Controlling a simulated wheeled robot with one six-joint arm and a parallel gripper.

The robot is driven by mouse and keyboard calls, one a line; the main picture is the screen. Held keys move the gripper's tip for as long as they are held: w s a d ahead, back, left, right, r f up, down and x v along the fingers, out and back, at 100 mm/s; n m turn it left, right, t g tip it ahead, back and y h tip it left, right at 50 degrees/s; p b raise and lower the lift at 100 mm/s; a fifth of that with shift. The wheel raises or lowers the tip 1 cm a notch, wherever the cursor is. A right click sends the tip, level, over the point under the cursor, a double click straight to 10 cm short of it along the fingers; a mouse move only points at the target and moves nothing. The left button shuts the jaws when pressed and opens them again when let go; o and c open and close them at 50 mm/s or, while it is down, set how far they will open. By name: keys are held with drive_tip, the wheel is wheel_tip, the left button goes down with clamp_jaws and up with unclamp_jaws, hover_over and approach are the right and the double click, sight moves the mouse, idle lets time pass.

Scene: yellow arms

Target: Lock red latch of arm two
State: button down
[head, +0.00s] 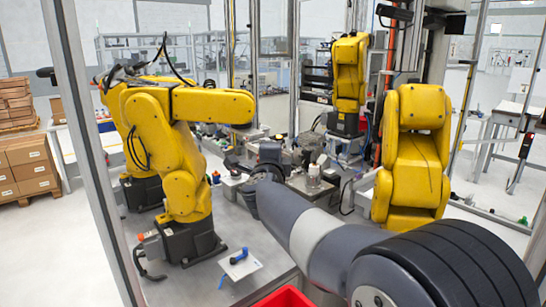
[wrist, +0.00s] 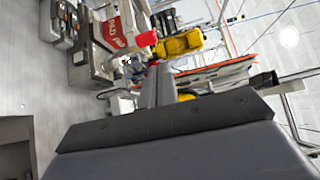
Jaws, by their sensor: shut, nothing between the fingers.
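Several yellow arms stand in the cell in the head view: a large one at the left (head: 183,170), one at the back (head: 350,70) and one at the right (head: 413,160). I cannot tell which is arm two. In the wrist view a small red piece (wrist: 146,39) shows just beyond my fingertips, with a yellow arm (wrist: 180,42) behind it; I cannot tell whether this piece is the latch. My gripper (wrist: 160,68) is shut and empty, apart from or near the red piece; the gap is unclear. In the head view my grey arm reaches toward the cell's middle.
A blue-handled item on a white plate (head: 240,264) lies on the front of the metal table. A red tray (head: 285,298) is at the bottom edge. A white bottle (head: 313,176) stands beyond my arm. Metal posts (head: 88,150) frame the cell. Boxes (head: 25,165) stand at far left.

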drive_tip(key=a, duration=0.7)
drive_tip(key=shift+s+a+f+b, duration=0.3)
drive_tip(key=shift+s+a+f, duration=0.05)
